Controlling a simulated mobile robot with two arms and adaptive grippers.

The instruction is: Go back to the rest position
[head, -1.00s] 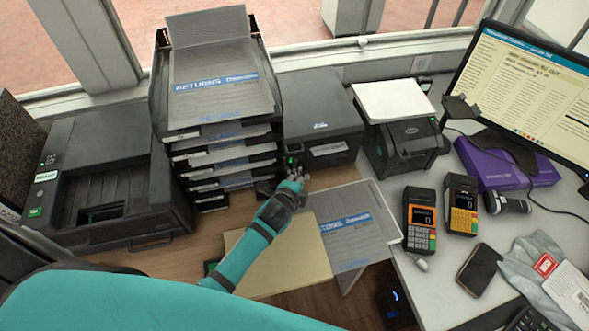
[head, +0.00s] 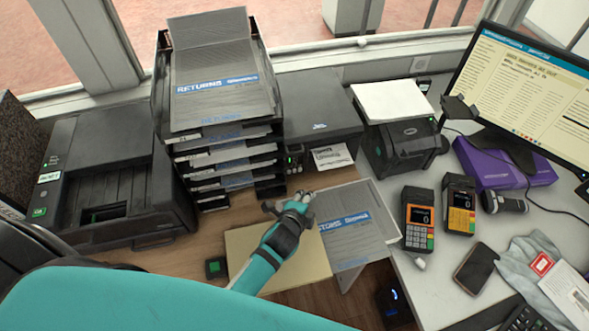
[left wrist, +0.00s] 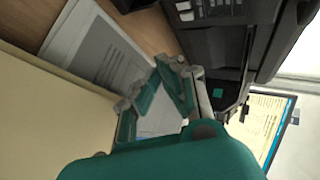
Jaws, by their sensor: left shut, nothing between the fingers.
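My left gripper (head: 290,201) is in the middle of the head view, its arm coming in from the lower left. It is shut and empty. A small label with print (head: 331,156) hangs at the printer's front. My right gripper is not in view.
A stacked tray of RETURNS sheets (head: 222,95) stands behind, with a large black printer (head: 105,180) to the left. Right are a second label printer (head: 398,150), card terminals (head: 418,220), a phone (head: 475,268) and a monitor (head: 515,85). A small dark block (head: 215,267) lies by the folder.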

